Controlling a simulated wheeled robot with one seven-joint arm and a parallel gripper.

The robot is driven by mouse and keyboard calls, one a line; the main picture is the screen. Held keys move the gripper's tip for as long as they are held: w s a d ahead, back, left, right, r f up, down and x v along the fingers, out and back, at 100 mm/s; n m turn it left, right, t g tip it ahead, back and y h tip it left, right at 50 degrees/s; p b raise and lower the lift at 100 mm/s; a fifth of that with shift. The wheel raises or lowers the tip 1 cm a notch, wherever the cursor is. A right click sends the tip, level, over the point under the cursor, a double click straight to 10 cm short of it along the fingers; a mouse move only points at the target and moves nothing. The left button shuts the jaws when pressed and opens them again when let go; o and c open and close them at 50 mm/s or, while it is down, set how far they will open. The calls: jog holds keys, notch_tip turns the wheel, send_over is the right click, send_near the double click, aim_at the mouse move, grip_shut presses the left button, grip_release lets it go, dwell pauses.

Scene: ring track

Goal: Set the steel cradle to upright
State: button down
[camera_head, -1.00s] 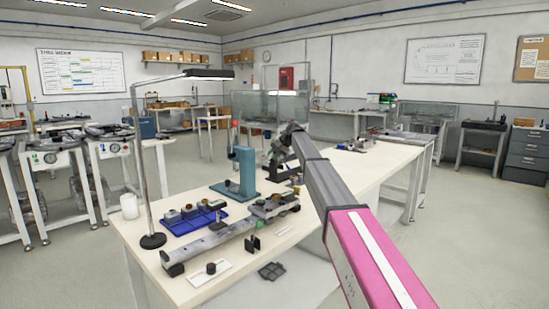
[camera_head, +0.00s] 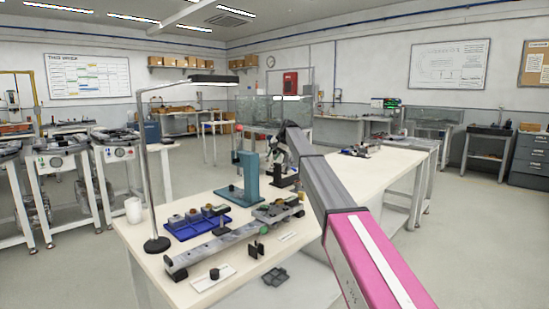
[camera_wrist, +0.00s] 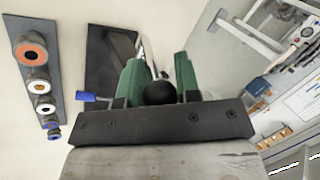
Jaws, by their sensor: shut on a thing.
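In the wrist view my gripper (camera_wrist: 158,72) has two green fingers closed on a round black knob (camera_wrist: 160,93). A thin metal rod shows just beyond the knob, between the fingers. Behind it lies a dark plate (camera_wrist: 98,62) with a grey metal piece along its edge. This may be the steel cradle, but my fingers hide much of it and its tilt is not clear. In the head view my arm reaches over the far part of the white bench, and its end covers most of the dark fixture (camera_head: 283,181) there.
A teal stand (camera_head: 246,178), a blue tray (camera_head: 196,226) and a long grey rail (camera_head: 216,250) crowd the white bench (camera_head: 345,190). A lamp (camera_head: 157,244) rises at left. In the wrist view a plate with several round parts (camera_wrist: 40,86) is at left.

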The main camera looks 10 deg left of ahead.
jog(key=shift+w+a+r, duration=0.2)
jog(key=shift+w+a, duration=0.25)
jog(key=shift+a, duration=0.15)
jog(key=shift+w+a+g+h, duration=0.3)
jog(key=shift+a+g+h, duration=0.1)
jog(key=shift+a+h, duration=0.1)
jog(key=c, duration=1.9)
grip_release()
jog(key=shift+w+a+f, duration=0.1)
jog(key=shift+w+a, duration=0.45)
jog(key=shift+a, duration=0.3)
jog(key=o, duration=0.3)
jog(key=shift+w+a+f, duration=0.35)
jog(key=shift+a+f, duration=0.1)
jog(key=shift+a, duration=0.1)
jog(key=shift+w+a+f, duration=0.3)
jog(key=shift+a+f, duration=0.1)
jog(key=shift+a, duration=0.15)
jog(key=shift+w+a+f, duration=0.2)
jog(key=shift+a+f, duration=0.1)
jog(key=shift+f, duration=0.1)
jog(key=shift+c, duration=0.2)
jog(key=shift+w+a+f, duration=0.1)
jog(key=shift+a+f, duration=0.05)
jog(key=shift+f, duration=0.1)
jog(key=shift+c, duration=0.8)
jog(key=o, duration=1)
jog(key=shift+d+r, duration=0.2)
jog(key=shift+c, duration=0.2)
jog(key=shift+w, duration=0.1)
